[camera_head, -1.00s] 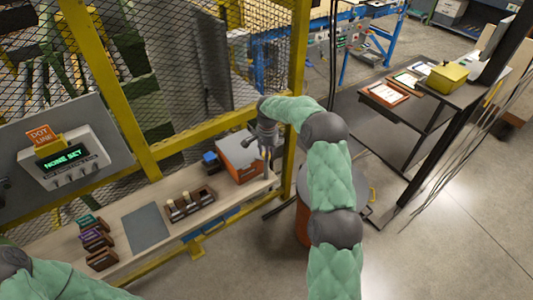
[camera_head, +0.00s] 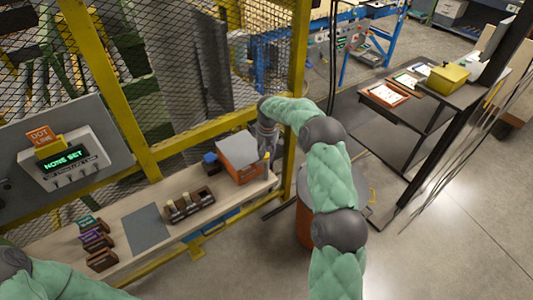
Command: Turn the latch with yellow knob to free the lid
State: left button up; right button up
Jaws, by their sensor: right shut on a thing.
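An orange box (camera_head: 240,174) with a grey lid (camera_head: 237,146) stands at the right end of the wooden bench. The lid lies flat on it. My right gripper (camera_head: 267,158) is at the box's right side, shut on the yellow knob (camera_head: 267,156) of the latch. Only a bit of yellow shows at the fingers; the rest of the latch is hidden. My left arm (camera_head: 50,283) comes in at the lower left; its gripper is out of view.
The bench (camera_head: 125,258) also bears a small blue block (camera_head: 210,160), a dark tray (camera_head: 190,206) with pegs, a grey mat (camera_head: 146,227) and several small dark holders (camera_head: 97,239). A yellow-framed mesh fence (camera_head: 205,134) stands behind.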

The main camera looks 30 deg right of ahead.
aim_at(267, 154)
jog(key=shift+f+n, duration=0.15)
jog(key=shift+n, duration=0.45)
jog(key=o, duration=1.1)
jog(key=shift+s, duration=0.1)
jog(key=shift+o, duration=0.2)
jog(key=shift+r, duration=0.6)
notch_tip(267, 154, up, 11)
jog(key=shift+d, duration=0.15)
